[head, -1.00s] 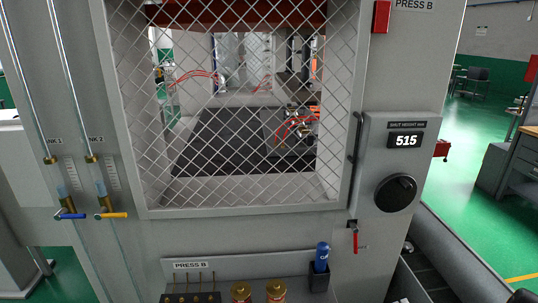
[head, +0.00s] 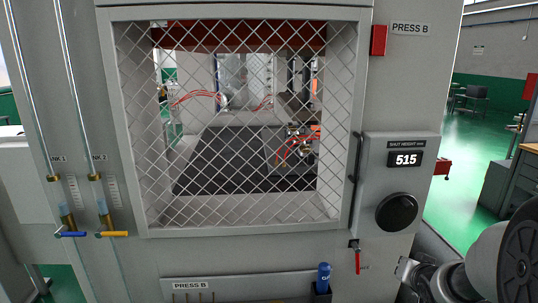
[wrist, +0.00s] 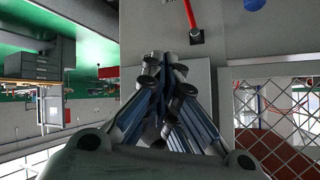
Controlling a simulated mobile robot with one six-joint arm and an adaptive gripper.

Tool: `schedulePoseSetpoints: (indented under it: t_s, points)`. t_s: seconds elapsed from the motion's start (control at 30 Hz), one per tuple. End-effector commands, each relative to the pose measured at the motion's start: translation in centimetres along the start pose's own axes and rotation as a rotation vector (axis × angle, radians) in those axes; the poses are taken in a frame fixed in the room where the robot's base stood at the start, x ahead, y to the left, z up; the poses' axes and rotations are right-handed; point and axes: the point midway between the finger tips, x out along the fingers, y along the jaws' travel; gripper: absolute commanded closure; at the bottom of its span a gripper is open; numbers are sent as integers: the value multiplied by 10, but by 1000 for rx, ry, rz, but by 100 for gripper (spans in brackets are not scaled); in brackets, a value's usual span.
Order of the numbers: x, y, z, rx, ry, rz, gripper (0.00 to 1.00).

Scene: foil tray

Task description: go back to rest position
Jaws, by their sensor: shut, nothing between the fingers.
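My gripper (wrist: 165,62) is shut and empty in the wrist view, its fingertips together in front of the grey press face. The wrist view is upside down. In the head view my arm (head: 497,262) shows at the lower right, beside the press. The gripper end near the red-handled valve is small and partly out of frame there. The press control box (head: 372,190) carries a display (head: 406,160) reading 515 and a black knob (head: 397,212). In the wrist view the knob is not visible.
A mesh guard window (head: 240,120) fills the front of Press B. Two sight tubes with blue (head: 70,234) and yellow (head: 113,234) levers stand left. Green floor (head: 465,150) is open at right.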

Motion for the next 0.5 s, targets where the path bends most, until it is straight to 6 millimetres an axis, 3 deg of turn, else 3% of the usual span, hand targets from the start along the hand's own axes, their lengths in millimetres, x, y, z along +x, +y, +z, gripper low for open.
schedulePoseSetpoints:
  t_s: [0.03, 0.13, 0.27, 0.5]
  points:
    - [-25, -14, -5, -40, -13, 21, 100]
    - [-73, -31, 2, -109, -74, 69, 100]
    - [-138, -50, 25, -190, -170, 97, 100]
    - [-255, -75, 102, -337, -386, 38, 100]
